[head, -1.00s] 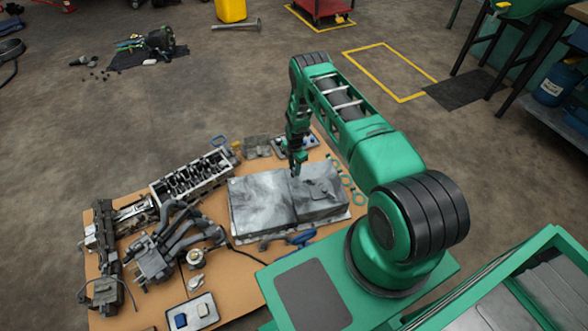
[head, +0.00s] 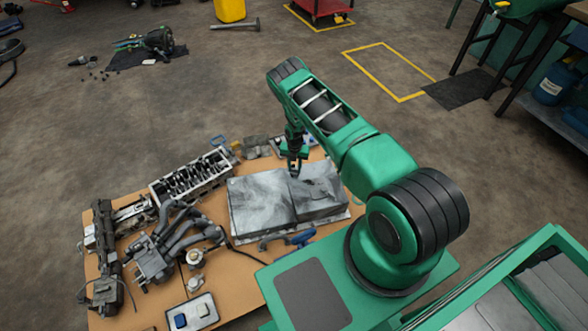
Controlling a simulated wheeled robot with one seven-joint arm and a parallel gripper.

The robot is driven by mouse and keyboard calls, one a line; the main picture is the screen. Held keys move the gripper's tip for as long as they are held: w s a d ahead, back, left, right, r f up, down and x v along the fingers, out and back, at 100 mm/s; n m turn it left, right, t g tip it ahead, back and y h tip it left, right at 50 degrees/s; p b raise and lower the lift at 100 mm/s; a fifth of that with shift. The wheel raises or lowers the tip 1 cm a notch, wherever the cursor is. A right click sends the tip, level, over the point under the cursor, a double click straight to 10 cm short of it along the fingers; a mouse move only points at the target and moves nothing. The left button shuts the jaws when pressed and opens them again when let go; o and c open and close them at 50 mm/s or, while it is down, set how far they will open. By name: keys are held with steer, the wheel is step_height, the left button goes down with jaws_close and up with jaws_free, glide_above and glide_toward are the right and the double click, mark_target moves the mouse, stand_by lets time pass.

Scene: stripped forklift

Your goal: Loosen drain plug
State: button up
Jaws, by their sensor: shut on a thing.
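The grey metal oil pan (head: 258,210) lies on the brown workbench board. It has a higher block-like part on its right. My gripper (head: 294,173) points down at the far edge of this pan, near where the lower and higher parts meet. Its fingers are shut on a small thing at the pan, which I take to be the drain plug. The plug itself is hidden by the fingers and too small to make out.
A cylinder head (head: 190,178) and grey manifold pipes (head: 172,243) lie left of the pan. A blue-handled tool (head: 298,240) lies in front of it. A small tray (head: 192,316) with a blue and a white block is at the front. Small parts sit behind the pan.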

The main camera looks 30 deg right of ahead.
mark_target(295, 169)
steer(key=shift+w, duration=0.2)
steer(key=n, duration=0.5)
steer(key=shift+d+r, duration=0.1)
steer(key=shift+d, duration=0.05)
steer(key=o, duration=0.9)
steer(key=shift+s, duration=0.1)
steer(key=shift+s+r, duration=0.1)
steer(key=shift+r, duration=2.1)
steer(key=o, duration=0.6)
